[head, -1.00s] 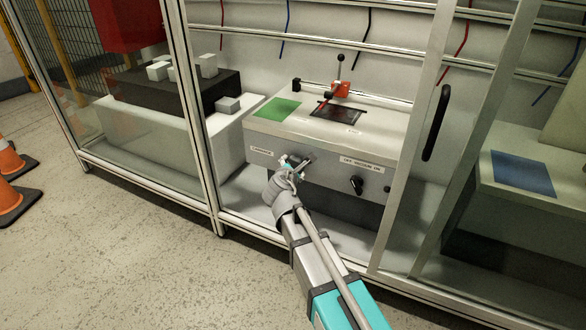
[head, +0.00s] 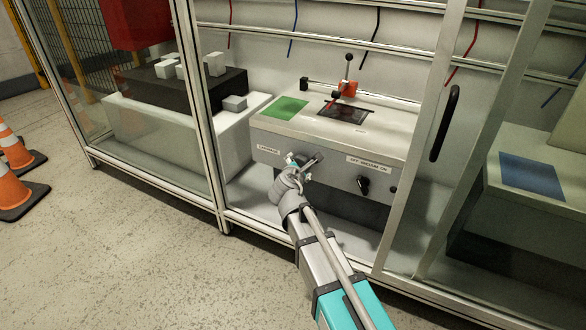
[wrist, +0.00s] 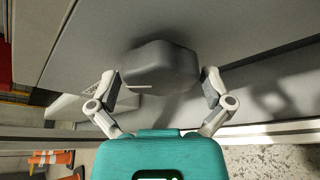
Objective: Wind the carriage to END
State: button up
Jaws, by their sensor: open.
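My gripper (head: 299,164) is at the front panel of the white bench unit (head: 330,150), just below a small label at the panel's left that is too small to read surely. In the wrist view, my gripper (wrist: 160,82) is open, with one finger on each side of a dark grey rounded knob (wrist: 160,62). A pale line marks the knob's face. I cannot tell whether either finger touches it. In the head view my gripper mostly hides the knob. An orange-red block (head: 348,88) with a black-balled lever stands behind the dark top plate (head: 343,111).
A black knob (head: 363,184) under the "OFF VACUUM ON" label sits right of my gripper. A green patch (head: 287,110) lies on the bench top. Frame posts (head: 410,150) and a black handle (head: 444,123) stand at right. Orange cones (head: 14,180) stand at far left.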

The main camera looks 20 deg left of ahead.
jog(key=n+h+p, duration=0.1)
jog(key=n+h, duration=0.1)
jog(key=n, duration=0.1)
jog(key=shift+f+g, duration=0.1)
jog(key=shift+g, duration=0.2)
jog(key=n+h, duration=0.2)
jog(key=n, duration=0.1)
jog(key=p+v, duration=0.5)
jog(key=v, duration=0.8)
jog(key=shift+s+a+r+p, duration=0.15)
jog(key=shift+s+r+p, duration=0.15)
jog(key=shift+r, duration=0.05)
jog(key=shift+w, duration=0.1)
